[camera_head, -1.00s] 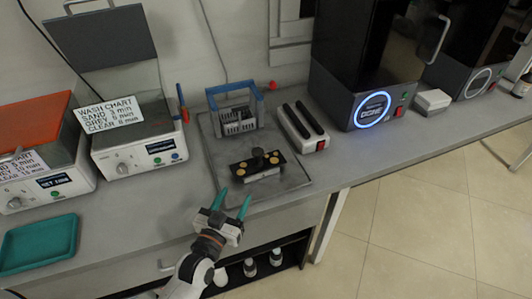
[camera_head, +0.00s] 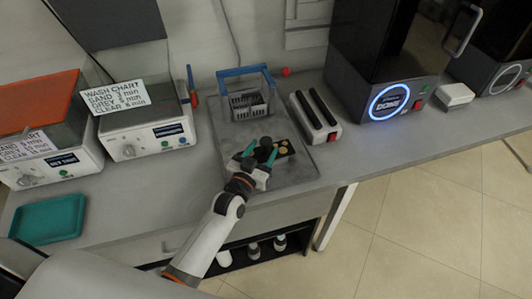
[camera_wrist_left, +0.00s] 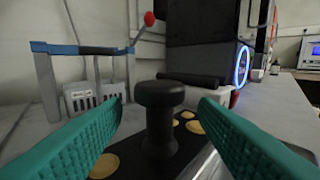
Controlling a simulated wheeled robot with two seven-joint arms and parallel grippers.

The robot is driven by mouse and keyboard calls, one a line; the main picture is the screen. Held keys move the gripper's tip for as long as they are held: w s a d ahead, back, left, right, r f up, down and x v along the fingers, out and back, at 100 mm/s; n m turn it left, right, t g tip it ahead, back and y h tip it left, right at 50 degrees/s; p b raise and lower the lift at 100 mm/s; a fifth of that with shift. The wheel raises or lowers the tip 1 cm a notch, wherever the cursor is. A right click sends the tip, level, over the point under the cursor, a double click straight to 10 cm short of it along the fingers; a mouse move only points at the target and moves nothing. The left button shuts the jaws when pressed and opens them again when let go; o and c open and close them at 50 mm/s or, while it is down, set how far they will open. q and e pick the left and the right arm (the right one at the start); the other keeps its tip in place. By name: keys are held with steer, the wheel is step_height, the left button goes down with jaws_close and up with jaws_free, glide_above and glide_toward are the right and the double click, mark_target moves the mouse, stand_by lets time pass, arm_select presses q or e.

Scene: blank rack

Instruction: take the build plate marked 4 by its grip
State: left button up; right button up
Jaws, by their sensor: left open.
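The black build plate (camera_head: 285,148) with gold discs lies on a grey tray (camera_head: 300,174). Its upright black knob grip (camera_head: 266,141) also shows large in the left wrist view (camera_wrist_left: 158,120). No number on the plate is readable. My left gripper (camera_head: 261,151) is open at the plate. In the left wrist view its teal fingers (camera_wrist_left: 160,103) stand to the left and right of the knob, with a visible gap on each side. My arm and fingers hide part of the plate in the head view. My right gripper is not in view.
A grey basket with a blue handle (camera_head: 245,102) stands behind the plate. A white block with two black bars (camera_head: 316,117) is to its right, beside a printer (camera_head: 392,100) with a lit blue ring. Wash units (camera_head: 146,135) and a teal tray (camera_head: 47,219) are at left.

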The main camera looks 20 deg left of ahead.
arm_select(q)
steer(key=shift+w+d+f, duration=0.1)
steer(key=shift+w+d, duration=0.1)
steer(key=shift+w, duration=1.25)
jaws_close()
steer(key=shift+r, duration=0.2)
